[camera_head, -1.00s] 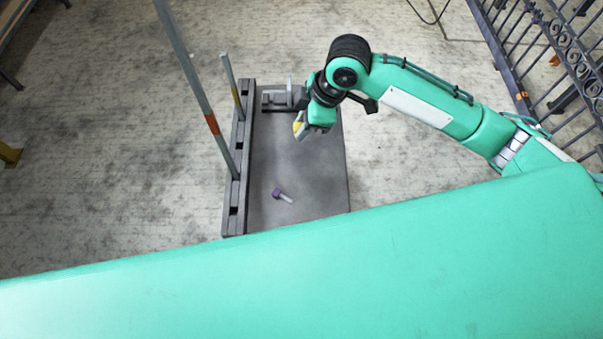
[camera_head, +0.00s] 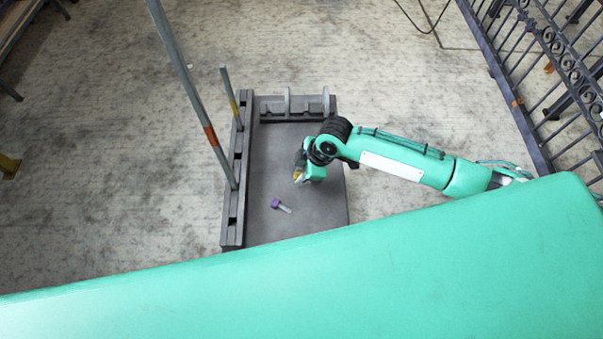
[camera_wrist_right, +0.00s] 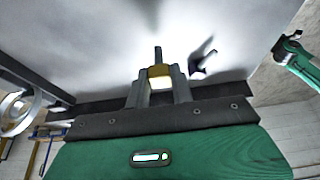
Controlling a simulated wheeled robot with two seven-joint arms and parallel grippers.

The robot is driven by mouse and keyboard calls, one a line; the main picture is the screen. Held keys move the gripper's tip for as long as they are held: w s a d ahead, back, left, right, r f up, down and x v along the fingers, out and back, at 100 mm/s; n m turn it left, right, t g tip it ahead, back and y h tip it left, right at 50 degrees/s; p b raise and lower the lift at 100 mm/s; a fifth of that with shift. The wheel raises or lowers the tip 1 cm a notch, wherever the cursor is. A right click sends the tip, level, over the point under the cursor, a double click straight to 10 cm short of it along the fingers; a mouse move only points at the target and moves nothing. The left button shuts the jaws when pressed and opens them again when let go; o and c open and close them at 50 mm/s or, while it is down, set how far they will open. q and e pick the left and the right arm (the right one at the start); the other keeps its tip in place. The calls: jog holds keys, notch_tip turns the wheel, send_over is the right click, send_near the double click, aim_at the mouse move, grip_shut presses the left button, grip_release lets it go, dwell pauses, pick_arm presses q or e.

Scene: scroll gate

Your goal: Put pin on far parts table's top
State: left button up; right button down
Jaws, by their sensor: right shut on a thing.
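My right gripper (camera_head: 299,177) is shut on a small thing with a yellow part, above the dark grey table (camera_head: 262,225). In the right wrist view the gripper (camera_wrist_right: 160,88) has its two fingers closed on a gold block (camera_wrist_right: 159,71) with a thin grey shaft sticking out beyond it, which looks like a pin. A second pin-like piece with a purple head (camera_head: 276,203) and pale shaft lies on the tabletop, just below and left of the gripper in the head view. Whether the held thing touches the table is unclear. My left gripper is not seen.
A slotted rail (camera_head: 238,170) runs along the table's left edge. A tall banded pole (camera_head: 185,75) and a shorter pole (camera_head: 231,95) stand there. A bracket with two uprights (camera_head: 287,101) is at the far edge. A dark metal fence (camera_head: 530,90) stands right.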

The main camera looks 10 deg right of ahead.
jog(key=shift+f, duration=0.45)
jog(key=shift+f, duration=0.15)
jog(key=c, duration=1.2)
grip_release()
jog(key=shift+r, duration=0.3)
jog(key=v, duration=1.1)
jog(key=shift+r, duration=0.3)
